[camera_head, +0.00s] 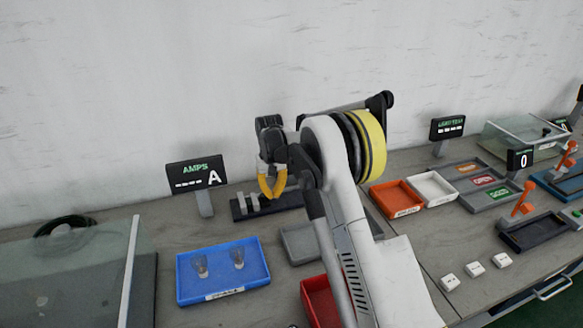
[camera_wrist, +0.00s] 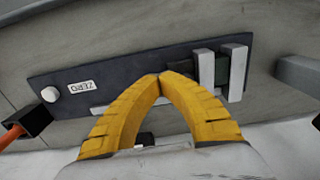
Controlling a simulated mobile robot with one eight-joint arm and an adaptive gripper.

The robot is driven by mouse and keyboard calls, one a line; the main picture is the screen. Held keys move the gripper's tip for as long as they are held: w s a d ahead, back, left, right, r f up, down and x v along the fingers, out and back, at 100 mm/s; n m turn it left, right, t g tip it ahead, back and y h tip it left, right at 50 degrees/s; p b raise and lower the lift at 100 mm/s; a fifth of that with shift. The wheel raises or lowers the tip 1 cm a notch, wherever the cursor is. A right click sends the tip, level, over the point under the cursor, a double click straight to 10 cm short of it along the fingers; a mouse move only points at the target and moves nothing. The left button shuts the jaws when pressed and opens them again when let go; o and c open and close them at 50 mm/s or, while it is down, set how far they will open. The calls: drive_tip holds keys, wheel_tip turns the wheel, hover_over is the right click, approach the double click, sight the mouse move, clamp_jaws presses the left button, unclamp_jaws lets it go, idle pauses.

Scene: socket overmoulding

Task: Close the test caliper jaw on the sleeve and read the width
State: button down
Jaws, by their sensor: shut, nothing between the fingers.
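The test caliper (camera_wrist: 120,72) is a long dark plate with a white ZERO label (camera_wrist: 81,85) and a white round knob (camera_wrist: 49,94). Two pale upright jaws (camera_wrist: 236,72) stand near its right end in the wrist view. A dark greenish piece (camera_wrist: 222,68), perhaps the sleeve, shows between them; I cannot tell whether both jaws touch it. In the head view the caliper (camera_head: 238,211) lies at the back, partly behind my gripper (camera_head: 272,192). My gripper's yellow fingers meet at the tips (camera_wrist: 160,76), empty, above the plate beside the jaws.
The AMPS display (camera_head: 195,175) stands left of the caliper. A blue tray (camera_head: 215,285) with two small clear pieces lies in front. A grey tray (camera_head: 297,243) and red tray (camera_head: 317,300) are partly hidden by my arm. Orange (camera_head: 396,200) and white (camera_head: 431,188) trays lie right.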

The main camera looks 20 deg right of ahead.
drive_tip(key=shift+d, duration=0.55)
wheel_tip(320, 180, up, 7)
drive_tip(key=p, duration=0.4)
drive_tip(key=shift+r, duration=0.1)
drive_tip(key=s+r+t, duration=0.3)
drive_tip(key=s+r, duration=1.2)
drive_tip(key=r, duration=0.3)
drive_tip(key=s+f+t, duration=0.1)
drive_tip(key=s+t, duration=0.3)
drive_tip(key=s, duration=1.9)
drive_tip(key=shift+a+f, duration=0.2)
drive_tip(key=shift+f, duration=0.1)
